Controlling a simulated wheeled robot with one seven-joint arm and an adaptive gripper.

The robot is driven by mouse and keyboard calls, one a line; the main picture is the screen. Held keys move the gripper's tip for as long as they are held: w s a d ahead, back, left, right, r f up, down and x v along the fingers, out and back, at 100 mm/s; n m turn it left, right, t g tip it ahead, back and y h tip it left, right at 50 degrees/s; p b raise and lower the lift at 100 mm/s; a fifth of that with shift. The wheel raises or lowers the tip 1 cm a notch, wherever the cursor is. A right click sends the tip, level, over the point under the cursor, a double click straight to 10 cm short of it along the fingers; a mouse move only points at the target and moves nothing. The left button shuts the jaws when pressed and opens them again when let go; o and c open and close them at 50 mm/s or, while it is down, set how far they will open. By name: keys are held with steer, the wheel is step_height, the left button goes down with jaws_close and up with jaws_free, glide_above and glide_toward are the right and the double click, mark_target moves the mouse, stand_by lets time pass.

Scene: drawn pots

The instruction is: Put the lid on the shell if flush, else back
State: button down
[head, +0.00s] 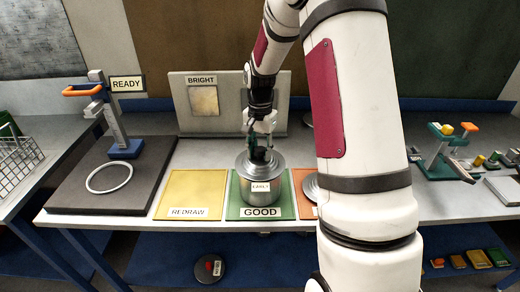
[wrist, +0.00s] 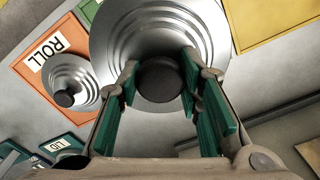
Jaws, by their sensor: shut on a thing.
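The lid (head: 245,166) is a wide silver disc at the pot's top; in the wrist view the lid (wrist: 115,45) shows stepped rings and a dark round knob (wrist: 160,78). My gripper (head: 259,153) is over the pot from above. In the wrist view the green fingers of my gripper (wrist: 158,82) are closed on the knob's two sides. The lid looks level in the head view. I cannot tell whether it sits flush, as the seam is too small to see.
A yellow REDRAW mat (head: 190,193) lies empty on the left. An orange ROLL mat (wrist: 32,65) on the other side bears a smaller silver lid (wrist: 77,75) with a dark knob. A dark board (head: 75,192) with a white ring (head: 109,177) and a READY stand (head: 121,130) are farther left.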

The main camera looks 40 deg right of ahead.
mark_target(260, 150)
steer(key=shift+f, duration=0.2)
steer(key=c, duration=1.1)
jaws_free()
steer(key=shift+o, duration=0.2)
step_height(260, 150, up, 12)
